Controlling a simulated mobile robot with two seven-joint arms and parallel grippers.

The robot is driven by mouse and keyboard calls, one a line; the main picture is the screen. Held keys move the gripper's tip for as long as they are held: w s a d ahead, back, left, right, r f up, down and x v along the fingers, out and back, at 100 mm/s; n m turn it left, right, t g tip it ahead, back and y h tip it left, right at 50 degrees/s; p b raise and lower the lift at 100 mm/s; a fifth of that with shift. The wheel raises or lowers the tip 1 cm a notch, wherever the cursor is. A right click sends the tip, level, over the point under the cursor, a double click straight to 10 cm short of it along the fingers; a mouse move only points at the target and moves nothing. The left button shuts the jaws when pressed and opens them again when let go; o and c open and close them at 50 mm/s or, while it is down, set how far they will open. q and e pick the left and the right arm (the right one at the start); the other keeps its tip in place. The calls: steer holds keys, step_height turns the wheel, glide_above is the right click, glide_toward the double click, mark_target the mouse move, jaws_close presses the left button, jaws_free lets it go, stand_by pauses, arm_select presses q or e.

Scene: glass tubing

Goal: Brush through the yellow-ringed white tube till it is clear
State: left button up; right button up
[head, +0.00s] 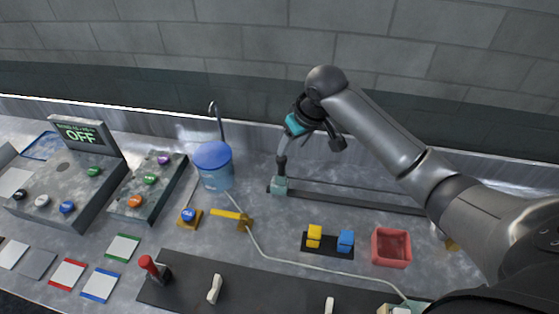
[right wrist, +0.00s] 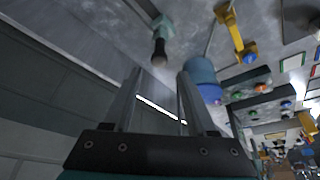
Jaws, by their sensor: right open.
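A thin white tube (head: 300,263) runs from near the blue-lidded vessel (head: 213,165), past a yellow valve-like piece (head: 232,215), to the lower right. I cannot make out a yellow ring on it, its inside, or a clear brush. A teal block with an upright dark-tipped stem (head: 280,185) stands at the left end of a dark rail; in the right wrist view the teal piece (right wrist: 162,27) lies beyond my fingertips. My right gripper (head: 283,153) points down above it. In the right wrist view its fingers (right wrist: 159,75) are apart and empty. My left gripper is not in view.
A red open box (head: 391,248) and a dark holder with yellow and blue blocks (head: 328,244) stand right of centre. Button consoles (head: 72,187) are at the left, with a display reading OFF. A red-knobbed lever (head: 150,267) stands in front. A wall closes the back.

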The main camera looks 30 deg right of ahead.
mark_target(284, 160)
steer(key=b+x, duration=0.1)
steer(key=x, duration=1.1)
steer(key=shift+f, duration=0.2)
jaws_close()
stand_by(1.0)
